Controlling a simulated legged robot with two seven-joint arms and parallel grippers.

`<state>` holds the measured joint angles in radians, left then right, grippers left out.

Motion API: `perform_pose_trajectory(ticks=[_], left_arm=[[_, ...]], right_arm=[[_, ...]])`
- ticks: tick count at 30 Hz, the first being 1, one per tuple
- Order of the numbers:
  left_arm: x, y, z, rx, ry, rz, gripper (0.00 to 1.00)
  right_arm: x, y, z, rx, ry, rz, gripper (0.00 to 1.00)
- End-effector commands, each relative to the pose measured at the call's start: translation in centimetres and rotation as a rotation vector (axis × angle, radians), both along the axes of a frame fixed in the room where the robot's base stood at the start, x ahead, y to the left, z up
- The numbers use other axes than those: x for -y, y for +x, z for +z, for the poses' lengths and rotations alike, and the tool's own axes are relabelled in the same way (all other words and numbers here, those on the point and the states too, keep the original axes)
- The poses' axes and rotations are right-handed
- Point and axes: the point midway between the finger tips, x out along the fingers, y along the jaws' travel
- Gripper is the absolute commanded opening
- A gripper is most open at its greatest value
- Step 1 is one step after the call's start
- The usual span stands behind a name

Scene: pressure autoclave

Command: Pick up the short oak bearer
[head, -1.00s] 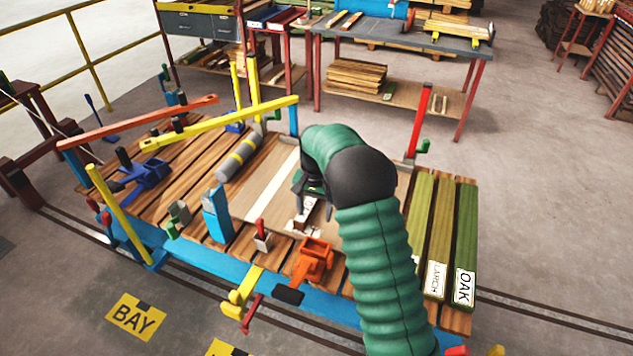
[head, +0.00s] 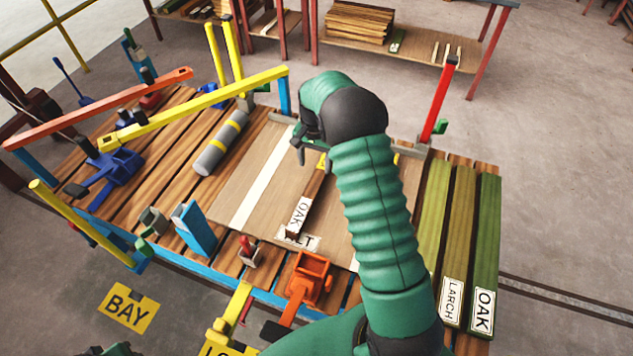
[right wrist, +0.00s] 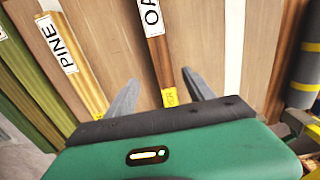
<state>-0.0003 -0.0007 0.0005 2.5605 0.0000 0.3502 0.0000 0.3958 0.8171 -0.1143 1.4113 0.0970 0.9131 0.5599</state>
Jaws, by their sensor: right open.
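The short oak bearer (head: 316,190) is a dark brown bar with a white OAK label at its near end. It lies on the pale board (head: 262,190) of the slatted table. In the right wrist view the bearer (right wrist: 161,62) shows a cut-off label and a yellow tag at the end nearest the gripper. My right gripper (head: 310,152) is over the bearer's far end. In the right wrist view its open fingers (right wrist: 158,92) are apart on either side of the tagged end, with gaps on both sides. I cannot tell its height above the board. My left gripper is not clearly in view.
Longer green-sided bars labelled LARCH (head: 458,250) and OAK (head: 486,250) lie at the right. A PINE bar (right wrist: 68,55) lies beside the gripper. A grey cylinder (head: 222,142), yellow beam (head: 200,108), red post (head: 438,100) and orange clamp (head: 308,278) surround the board.

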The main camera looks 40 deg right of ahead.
Motion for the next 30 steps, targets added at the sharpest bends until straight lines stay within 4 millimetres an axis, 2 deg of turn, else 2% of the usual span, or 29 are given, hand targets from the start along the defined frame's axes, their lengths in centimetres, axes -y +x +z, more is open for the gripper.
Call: perform_pose_trajectory(ticks=[3, 6, 11, 18, 21, 26, 27, 30], left_arm=[[0.0, 0.0, -0.2, 0.000, 0.000, 0.001, 0.36], [-0.1, 0.0, -0.3, 0.000, 0.000, 0.001, 0.36], [0.0, 0.0, -0.3, 0.000, 0.000, 0.001, 0.36], [0.0, 0.0, -0.2, 0.000, 0.000, 0.000, 0.36], [0.0, 0.0, -0.2, 0.000, 0.000, 0.000, 0.36], [0.0, 0.0, -0.2, 0.000, 0.000, 0.001, 0.36], [0.0, 0.0, -0.3, 0.000, 0.000, 0.001, 0.36], [0.0, 0.0, -0.3, 0.000, 0.000, 0.001, 0.36]], right_arm=[[0.1, 0.2, -3.6, -0.005, 0.005, 0.001, 0.62], [0.5, 0.3, -5.9, -0.005, 0.009, 0.000, 0.62], [0.9, 0.2, -7.7, -0.002, 0.011, -0.001, 0.62], [1.1, 0.6, -11.6, -0.003, 0.010, 0.000, 0.62], [0.9, 0.7, -12.3, -0.001, 0.006, 0.001, 0.62], [0.9, 0.7, -12.3, -0.001, 0.005, 0.001, 0.62], [1.0, 0.7, -12.3, 0.000, 0.007, 0.001, 0.60], [1.1, 0.6, -12.4, 0.000, 0.008, 0.000, 0.47]])
